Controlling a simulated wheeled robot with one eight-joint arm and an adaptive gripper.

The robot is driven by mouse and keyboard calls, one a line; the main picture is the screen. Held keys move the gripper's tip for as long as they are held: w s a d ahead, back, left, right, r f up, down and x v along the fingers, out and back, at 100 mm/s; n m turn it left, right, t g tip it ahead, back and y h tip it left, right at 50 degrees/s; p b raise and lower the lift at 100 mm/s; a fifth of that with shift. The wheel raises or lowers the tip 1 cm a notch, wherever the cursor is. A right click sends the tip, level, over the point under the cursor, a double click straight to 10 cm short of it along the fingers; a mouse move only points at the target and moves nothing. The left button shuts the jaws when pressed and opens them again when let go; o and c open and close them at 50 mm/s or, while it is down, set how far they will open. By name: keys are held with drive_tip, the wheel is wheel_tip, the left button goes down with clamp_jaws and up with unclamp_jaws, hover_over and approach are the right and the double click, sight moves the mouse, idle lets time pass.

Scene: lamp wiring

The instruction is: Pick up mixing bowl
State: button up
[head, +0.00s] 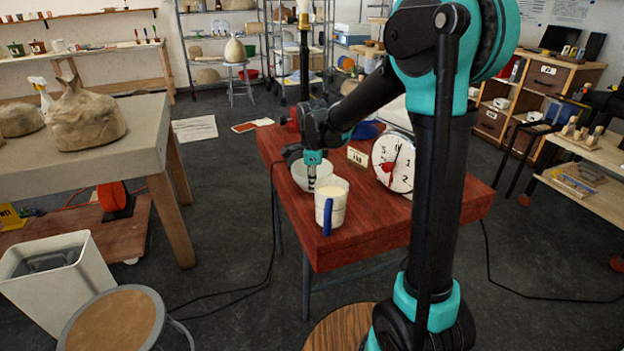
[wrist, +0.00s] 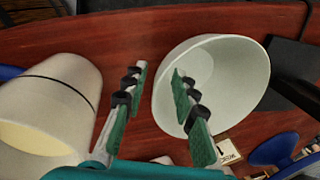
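The mixing bowl (head: 298,178) is pale and stands on the red table (head: 390,225), partly hidden behind my gripper (head: 313,172) in the head view. In the wrist view the bowl (wrist: 245,75) is right of centre, its hollow visible and empty apart from one finger. My gripper (wrist: 158,78) is open. Its right finger overlaps the bowl's inside and its left finger is outside, with the bowl's near rim between them. Neither finger clearly touches the wall.
A round dial (head: 394,162) and a small card (head: 357,157) stand to the right. The table's front right is clear.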

clamp_jaws()
